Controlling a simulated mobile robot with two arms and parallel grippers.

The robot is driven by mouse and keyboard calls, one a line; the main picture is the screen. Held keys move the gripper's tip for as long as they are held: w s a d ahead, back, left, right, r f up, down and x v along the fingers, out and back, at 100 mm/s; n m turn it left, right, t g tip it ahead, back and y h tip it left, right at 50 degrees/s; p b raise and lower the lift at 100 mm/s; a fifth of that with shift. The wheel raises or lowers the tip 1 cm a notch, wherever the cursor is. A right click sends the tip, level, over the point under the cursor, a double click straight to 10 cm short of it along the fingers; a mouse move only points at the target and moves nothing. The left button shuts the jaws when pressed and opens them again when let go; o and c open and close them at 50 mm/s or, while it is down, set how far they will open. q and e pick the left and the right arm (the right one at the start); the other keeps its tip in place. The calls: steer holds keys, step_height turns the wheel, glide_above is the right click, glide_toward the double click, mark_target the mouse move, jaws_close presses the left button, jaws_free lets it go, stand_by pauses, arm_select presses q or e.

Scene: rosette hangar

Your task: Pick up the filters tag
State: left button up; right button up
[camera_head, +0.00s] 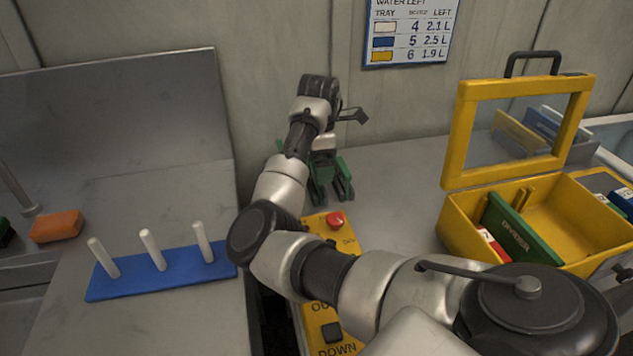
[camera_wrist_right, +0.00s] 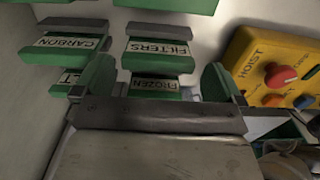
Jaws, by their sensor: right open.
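The filters tag (camera_wrist_right: 157,52) is a green block with a white label reading FILTERS, in the upper middle of the right wrist view. A green tag labelled FROZEN (camera_wrist_right: 156,85) sits just below it in the picture, nearer my right gripper. My right gripper (camera_head: 332,198) points down beyond the yellow control box in the head view. Its green fingers stand apart in the wrist view, with the FROZEN tag showing between them and the filters tag ahead. I cannot tell whether they touch any tag. I cannot make out the filters tag in the head view. My left gripper is not in view.
A CARBON tag (camera_wrist_right: 73,45) is left of the filters tag. The yellow hoist box (camera_wrist_right: 275,70) with a red button is close on the right. An open yellow case (camera_head: 462,225) with a green divider stands right; a blue peg board (camera_head: 125,287) lies left.

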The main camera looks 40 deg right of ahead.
step_height(320, 180, down, 5)
steer(key=shift+w+a, duration=0.15)
steer(key=c, duration=0.7)
steer(key=shift+r, duration=0.15)
